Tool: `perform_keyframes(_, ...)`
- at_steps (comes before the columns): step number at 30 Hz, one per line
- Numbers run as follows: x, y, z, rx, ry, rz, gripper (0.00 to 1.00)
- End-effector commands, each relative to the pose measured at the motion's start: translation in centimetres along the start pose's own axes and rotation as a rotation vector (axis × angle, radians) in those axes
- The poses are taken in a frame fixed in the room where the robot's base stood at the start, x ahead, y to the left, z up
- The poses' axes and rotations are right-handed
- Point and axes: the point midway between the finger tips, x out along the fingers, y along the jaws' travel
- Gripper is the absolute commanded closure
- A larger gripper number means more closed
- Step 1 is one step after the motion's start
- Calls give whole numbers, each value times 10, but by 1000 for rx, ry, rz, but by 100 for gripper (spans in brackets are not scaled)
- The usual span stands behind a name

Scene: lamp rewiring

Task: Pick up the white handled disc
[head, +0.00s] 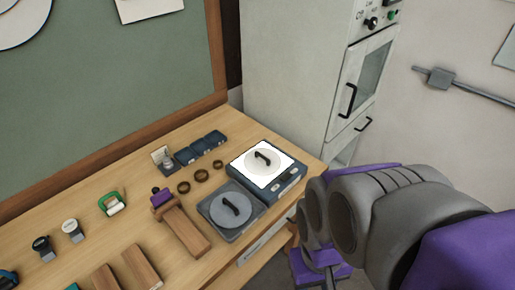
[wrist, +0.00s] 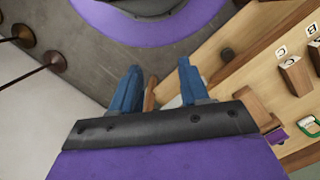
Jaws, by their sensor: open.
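A pale round disc with a dark handle (head: 263,158) rests on the bright white top of a blue-grey scale-like device (head: 284,187) near the table's right end. A greyer disc with a dark handle (head: 231,203) sits on a flat grey base (head: 245,232) just in front and to the left. My gripper (wrist: 157,87) shows in the wrist view with its two blue fingers apart and nothing between them. It is away from both discs, which do not show in the wrist view. My arm fills the lower right of the head view; the fingers cannot be made out there.
The wooden table (head: 150,146) also holds several dark rings (head: 201,176), a wooden stand with a purple top (head: 180,222), a green-handled item (head: 112,203) and wooden blocks (head: 141,266). A tall white cabinet (head: 296,70) stands behind its right end. Lettered blocks (wrist: 295,76) show in the wrist view.

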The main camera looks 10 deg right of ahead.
Motion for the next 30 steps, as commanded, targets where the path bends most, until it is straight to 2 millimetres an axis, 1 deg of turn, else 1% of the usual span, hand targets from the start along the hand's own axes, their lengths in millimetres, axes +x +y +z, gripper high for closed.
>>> perform_keyframes(3,0,1,-1,0,1,2,55)
perform_keyframes(5,0,4,-6,2,8,9,55)
perform_keyframes(8,-2,18,-28,6,46,44,55)
perform_keyframes(11,-4,43,-68,3,116,104,55)
perform_keyframes(12,-6,54,-88,-3,152,130,55)
perform_keyframes(14,-7,72,-118,-18,207,167,55)
perform_keyframes(15,-8,82,-137,-31,244,190,55)
perform_keyframes(17,-9,98,-166,-54,298,219,55)
perform_keyframes(18,-10,107,-184,-70,337,235,55)
perform_keyframes(20,-8,120,-211,-101,389,254,55)
perform_keyframes(21,-8,127,-229,-125,428,263,55)
perform_keyframes(25,-2,146,-282,-203,542,269,55)
perform_keyframes(27,2,152,-308,-249,607,261,55)
perform_keyframes(30,10,158,-341,-314,700,233,55)
